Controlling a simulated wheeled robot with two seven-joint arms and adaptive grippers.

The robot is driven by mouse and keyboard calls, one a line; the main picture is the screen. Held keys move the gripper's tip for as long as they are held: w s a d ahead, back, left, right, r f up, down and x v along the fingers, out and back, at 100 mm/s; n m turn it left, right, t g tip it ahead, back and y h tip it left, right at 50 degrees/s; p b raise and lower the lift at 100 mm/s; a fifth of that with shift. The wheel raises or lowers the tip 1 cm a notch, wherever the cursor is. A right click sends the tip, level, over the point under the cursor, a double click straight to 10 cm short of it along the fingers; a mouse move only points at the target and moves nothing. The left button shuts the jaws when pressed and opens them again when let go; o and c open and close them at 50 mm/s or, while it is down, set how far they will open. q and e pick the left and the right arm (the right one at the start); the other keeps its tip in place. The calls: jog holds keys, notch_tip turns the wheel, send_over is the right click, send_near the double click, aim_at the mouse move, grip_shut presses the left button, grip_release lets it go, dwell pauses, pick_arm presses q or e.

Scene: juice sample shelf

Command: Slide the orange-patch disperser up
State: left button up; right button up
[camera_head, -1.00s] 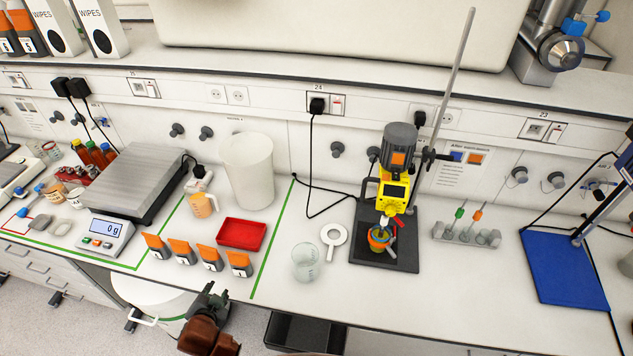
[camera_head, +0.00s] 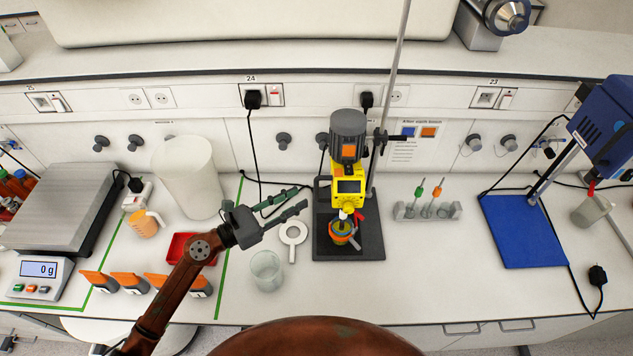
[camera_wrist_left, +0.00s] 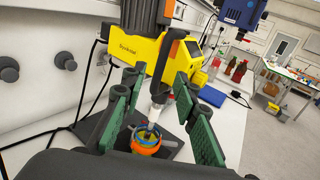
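The disperser (camera_head: 348,185) has a yellow body, a dark grey motor with an orange patch (camera_head: 348,150), and stands on a rod above a dark base plate. Its shaft reaches down into an orange-rimmed cup (camera_head: 341,231) on the plate. My left gripper (camera_head: 292,200) is open and empty, to the left of the yellow body and apart from it. In the left wrist view the yellow body (camera_wrist_left: 143,58) and its shaft show beyond the spread green-padded fingers (camera_wrist_left: 158,128). My right gripper is not in view.
A glass beaker (camera_head: 266,271) and a white ring-shaped holder (camera_head: 292,236) stand left of the base plate. A test tube rack (camera_head: 427,211) is to the right. A red tray (camera_head: 183,249) lies behind my left arm. A blue-plated stand (camera_head: 523,232) is further right.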

aim_at(317, 199)
pick_arm(q)
jog(key=p+x, duration=0.2)
jog(key=x, duration=0.4)
jog(key=shift+w+d, duration=0.2)
jog(key=shift+d, duration=0.1)
jog(key=shift+w+d, duration=0.2)
jog(key=shift+d, duration=0.15)
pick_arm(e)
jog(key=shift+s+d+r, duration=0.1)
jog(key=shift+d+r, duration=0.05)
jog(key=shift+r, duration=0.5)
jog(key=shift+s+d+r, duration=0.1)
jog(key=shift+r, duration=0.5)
pick_arm(q)
jog(key=c, duration=0.7)
grip_shut()
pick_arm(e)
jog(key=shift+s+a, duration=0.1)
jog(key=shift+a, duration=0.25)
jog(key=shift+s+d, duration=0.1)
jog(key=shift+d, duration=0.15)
